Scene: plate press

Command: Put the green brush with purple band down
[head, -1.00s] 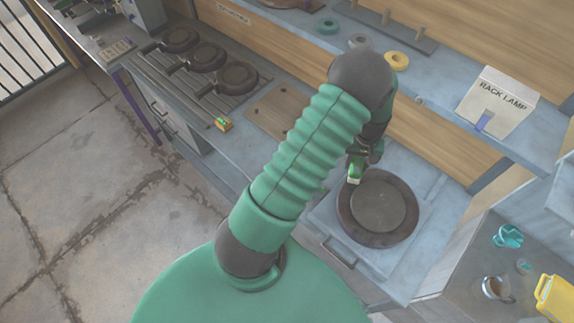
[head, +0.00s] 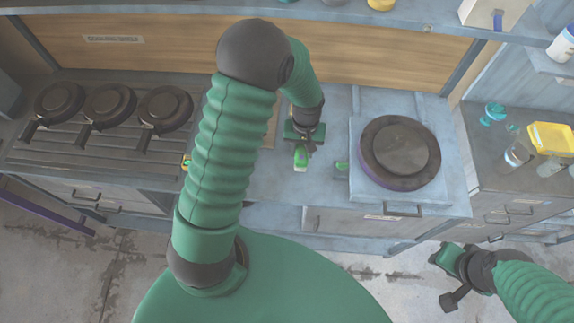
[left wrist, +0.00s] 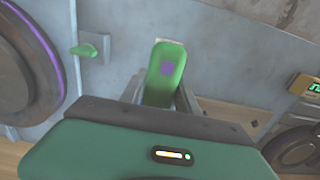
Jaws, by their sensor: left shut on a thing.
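My left gripper (head: 302,144) is shut on the green brush (head: 300,158), over the counter left of the plate press (head: 399,152). The left wrist view shows the brush (left wrist: 163,80) upright between the fingers (left wrist: 163,98), with its purple band (left wrist: 168,69) visible. Its lower part is hidden by the gripper in that view. I cannot tell whether the brush touches the counter (head: 325,185). My right gripper (head: 444,278) is open and empty, low at the front right, in front of the cabinets.
A small green handle (head: 342,166) sticks out from the press's left side. Three round dark pans (head: 110,105) lie on the rack at left. A small green and orange object (head: 187,162) sits at the rack's right end. A yellow container (head: 552,138) stands at right.

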